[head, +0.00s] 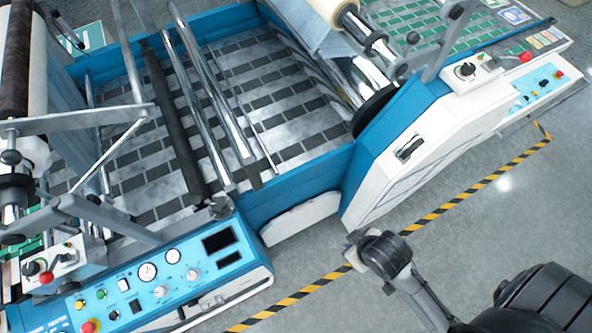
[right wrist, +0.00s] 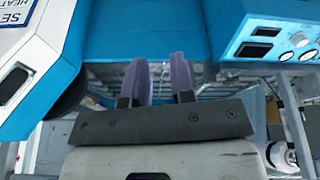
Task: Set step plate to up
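A white plate with rounded ends (head: 300,218), which looks like the step plate, sits low against the blue cross beam (head: 300,185) between the two machine housings. It appears tilted up against the beam, but its exact angle is hard to tell. My right gripper (head: 357,246) is in front of the machine, to the right of the plate and apart from it. In the right wrist view its two purple-grey fingers (right wrist: 165,85) are apart with nothing seen between them, facing the blue beam (right wrist: 140,35). I cannot identify the plate there. My left gripper is not in view.
A control console (head: 170,285) with gauges and knobs stands left, a white housing (head: 430,140) right. Metal rollers (head: 200,100) span the bay behind the beam. Yellow-black floor tape (head: 470,195) runs along the front.

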